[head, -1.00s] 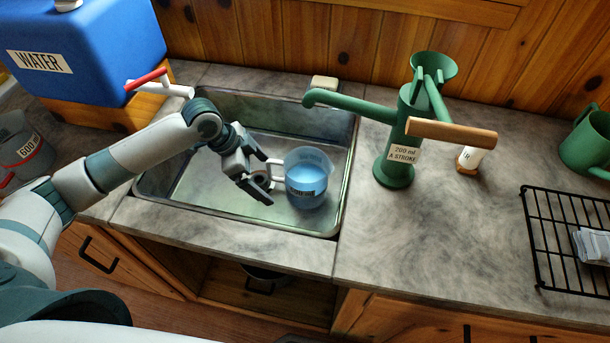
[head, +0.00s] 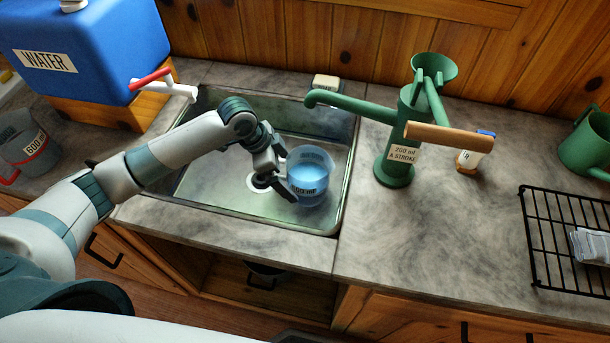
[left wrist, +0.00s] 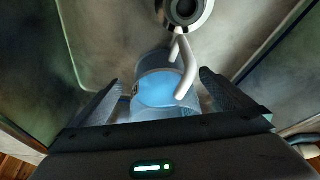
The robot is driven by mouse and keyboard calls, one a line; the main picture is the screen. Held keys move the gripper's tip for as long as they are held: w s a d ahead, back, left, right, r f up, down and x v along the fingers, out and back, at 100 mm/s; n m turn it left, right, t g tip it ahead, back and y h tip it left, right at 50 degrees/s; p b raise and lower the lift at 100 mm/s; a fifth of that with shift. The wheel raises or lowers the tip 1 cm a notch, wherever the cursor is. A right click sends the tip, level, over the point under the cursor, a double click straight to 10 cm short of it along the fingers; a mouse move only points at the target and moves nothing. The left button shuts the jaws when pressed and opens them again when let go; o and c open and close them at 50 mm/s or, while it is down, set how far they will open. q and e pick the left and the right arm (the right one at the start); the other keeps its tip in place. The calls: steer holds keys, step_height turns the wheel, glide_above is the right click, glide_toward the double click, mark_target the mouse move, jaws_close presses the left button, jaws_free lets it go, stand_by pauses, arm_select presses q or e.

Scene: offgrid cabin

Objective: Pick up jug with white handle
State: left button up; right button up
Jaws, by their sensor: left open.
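The jug (head: 309,177) is clear with blue liquid in it and a dark label on its side. It stands in the sink basin near the right wall. Its white handle (left wrist: 185,66) shows in the left wrist view; in the head view my gripper hides it. My left gripper (head: 287,178) is at the jug's left side. In the left wrist view its two fingers (left wrist: 160,98) are apart, with the jug and its handle between them. The fingers are open, and I cannot tell whether they touch the jug. My right gripper is not in view.
The sink (head: 222,196) has raised walls around the jug. A green pump (head: 397,150) stands to its right, its spout over the basin. A blue water container (head: 95,60) with a red-handled tap is at the left, with a red-handled jug (head: 27,150) below. A black rack (head: 535,235) is at the right.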

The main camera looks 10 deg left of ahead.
mark_target(309, 168)
arm_select(q)
steer(key=shift+w+d, duration=0.2)
steer(key=shift+d, duration=0.3)
steer(key=d, duration=0.1)
steer(key=w+d+p, duration=0.1)
steer(key=d, duration=0.2)
steer(key=shift+w+d+r, duration=0.1)
steer(key=shift+w+d, duration=0.1)
steer(key=shift+w, duration=0.2)
steer(key=shift+w+d+f+p, duration=0.1)
steer(key=shift+d+f+p, duration=0.1)
steer(key=shift+p, duration=0.3)
steer(key=shift+d+f, duration=0.1)
steer(key=shift+f, duration=0.35)
steer(key=shift+w, duration=0.15)
steer(key=c, duration=1.6)
